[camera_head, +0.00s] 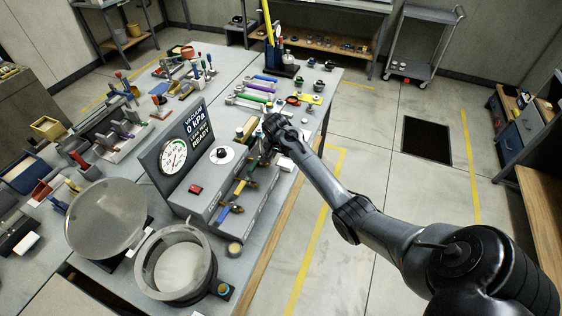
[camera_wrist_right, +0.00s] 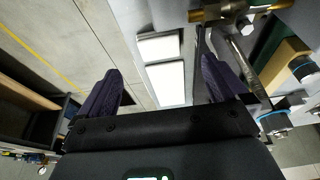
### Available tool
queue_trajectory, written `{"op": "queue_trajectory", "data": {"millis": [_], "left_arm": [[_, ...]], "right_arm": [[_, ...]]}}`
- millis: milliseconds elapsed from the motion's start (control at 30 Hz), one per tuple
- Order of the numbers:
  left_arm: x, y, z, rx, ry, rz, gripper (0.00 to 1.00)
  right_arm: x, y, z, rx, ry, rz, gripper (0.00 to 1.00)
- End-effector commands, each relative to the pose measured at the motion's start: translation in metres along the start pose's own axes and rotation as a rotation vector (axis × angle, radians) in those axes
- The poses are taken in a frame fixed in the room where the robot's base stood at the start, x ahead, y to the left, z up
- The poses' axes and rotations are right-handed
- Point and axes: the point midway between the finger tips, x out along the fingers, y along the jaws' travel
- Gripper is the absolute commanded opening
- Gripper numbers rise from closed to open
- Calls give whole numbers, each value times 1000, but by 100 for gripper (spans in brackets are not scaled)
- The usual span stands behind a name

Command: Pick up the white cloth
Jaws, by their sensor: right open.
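Two flat white rectangular pieces, one larger (camera_wrist_right: 167,83) and one smaller (camera_wrist_right: 158,47), lie on the grey bench near its edge in the right wrist view. Either could be the white cloth; I cannot tell which. In the head view a white patch (camera_head: 286,163) shows just beside my right gripper (camera_head: 270,146). My right gripper is open and empty, and its two dark fingers (camera_wrist_right: 160,68) stand either side of the white pieces in the right wrist view, apart from them. My left gripper is not in view.
The grey vacuum gauge box (camera_head: 205,185) with brass valves (camera_head: 238,208) stands close to my right gripper. A round steel vessel (camera_head: 178,265) and disc lid (camera_head: 106,216) are nearer. Coloured tools (camera_head: 252,96) lie beyond.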

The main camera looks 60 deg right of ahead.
Motion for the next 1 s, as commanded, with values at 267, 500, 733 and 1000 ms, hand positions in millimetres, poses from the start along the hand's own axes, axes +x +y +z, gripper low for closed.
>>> {"op": "queue_trajectory", "data": {"millis": [267,500,733,1000], "left_arm": [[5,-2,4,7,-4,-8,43],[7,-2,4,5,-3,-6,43],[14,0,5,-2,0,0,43],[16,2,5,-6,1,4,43]], "right_arm": [[31,0,0,-1,0,-1,100],[46,0,-2,-2,0,1,100],[75,0,-6,-2,-1,2,100],[86,0,-6,-1,1,-1,100]]}}
